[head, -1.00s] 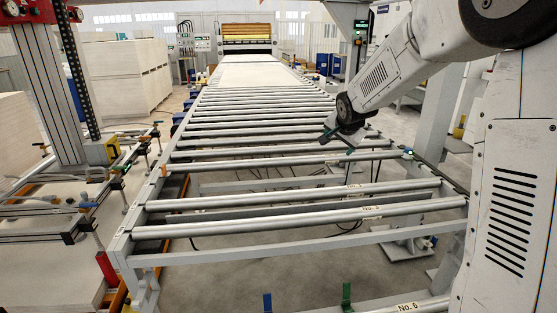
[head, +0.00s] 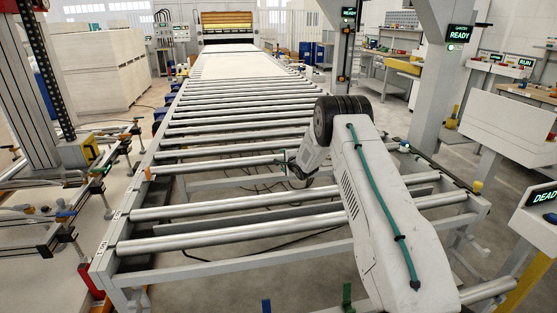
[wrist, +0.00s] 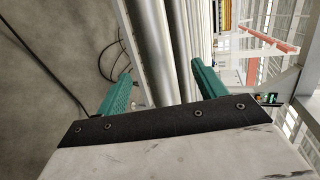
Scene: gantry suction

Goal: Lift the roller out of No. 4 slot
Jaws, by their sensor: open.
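Several grey metal rollers lie across the conveyor frame. Two near rollers, the front one (head: 190,240) and one just behind it (head: 200,210), sit apart from a further roller (head: 215,164) beyond a gap. No slot number is readable now, so I cannot tell which is No. 4. My gripper (wrist: 162,86) has green fingers spread wide, with pale long bars, at least one a rounded roller (wrist: 182,45), running between and beyond them. In the head view it is near the right end of the further roller, largely hidden by my arm. Contact cannot be told.
The conveyor's left side rail (head: 117,218) and front crossbar (head: 215,265) frame the rollers. A clamp bench stands left. A grey post (head: 437,95) and a sloped panel (head: 508,123) stand right. Dark cables lie on the floor below.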

